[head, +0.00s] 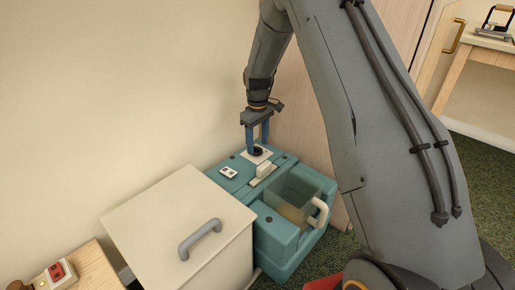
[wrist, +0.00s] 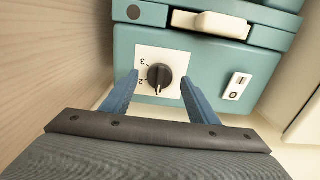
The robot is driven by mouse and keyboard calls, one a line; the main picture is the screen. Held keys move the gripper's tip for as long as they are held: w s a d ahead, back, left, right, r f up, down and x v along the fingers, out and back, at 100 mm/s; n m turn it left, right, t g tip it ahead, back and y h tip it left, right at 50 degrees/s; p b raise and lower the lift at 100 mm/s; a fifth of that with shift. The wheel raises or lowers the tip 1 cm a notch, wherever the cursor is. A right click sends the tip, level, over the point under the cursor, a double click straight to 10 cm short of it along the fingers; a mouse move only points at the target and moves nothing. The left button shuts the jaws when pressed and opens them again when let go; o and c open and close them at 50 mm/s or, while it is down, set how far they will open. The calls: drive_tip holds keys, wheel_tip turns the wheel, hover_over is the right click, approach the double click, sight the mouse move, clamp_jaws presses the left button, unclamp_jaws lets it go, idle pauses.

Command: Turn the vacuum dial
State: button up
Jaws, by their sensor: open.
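The vacuum (head: 279,229) is a teal box with a clear tank, standing on the floor against the wall. Its dial (wrist: 159,77) is a dark round knob on a white plate (wrist: 147,55) with numbers; 3 and 2 are readable at its left. The dial also shows in the head view (head: 258,152). My gripper (wrist: 158,78) has blue fingers, open, one on each side of the dial, with gaps between them and the knob. In the head view my gripper (head: 257,150) points down at the dial plate.
A rocker switch (wrist: 236,86) sits right of the dial. A pale latch (wrist: 208,23) lies beyond it. A cream cabinet (head: 182,215) with a grey handle stands left of the vacuum. A wood panel (wrist: 50,60) rises close on the wrist view's left. Green carpet (head: 480,190) is at the right.

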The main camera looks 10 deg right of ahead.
drive_tip(key=shift+f, duration=0.8)
drive_tip(key=shift+c, duration=0.4)
drive_tip(key=c, duration=0.9)
drive_tip(key=shift+c, duration=0.2)
